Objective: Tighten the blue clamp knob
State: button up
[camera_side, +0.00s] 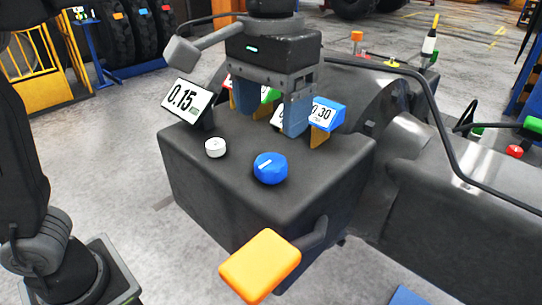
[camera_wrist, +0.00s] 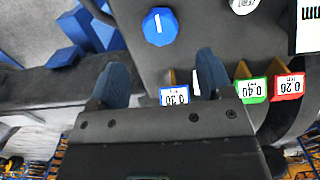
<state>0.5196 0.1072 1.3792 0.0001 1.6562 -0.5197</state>
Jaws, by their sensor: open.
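The blue clamp knob (camera_side: 270,168) sits on top of the dark casting, near its front edge, with a short white mark on its top. In the wrist view the knob (camera_wrist: 160,27) lies beyond the fingertips, its mark pointing nearly straight up the picture. My gripper (camera_side: 271,123) is above the casting, behind the knob and apart from it. In the wrist view my gripper (camera_wrist: 162,62) has its two blue-grey fingers spread wide with nothing held between them. A display (camera_side: 185,100) at the left reads 0.15.
A white round button (camera_side: 215,147) is left of the knob. A blue-framed 0.30 tag (camera_side: 326,114) stands close to my fingers; green (camera_wrist: 251,90) and red (camera_wrist: 287,86) tags stand beside it. An orange-padded lever (camera_side: 260,265) juts out in front. A black cable crosses at right.

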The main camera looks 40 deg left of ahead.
aim_at(271, 161)
notch_tip(271, 161, down, 8)
dwell(0.5)
jog(key=c, duration=0.9)
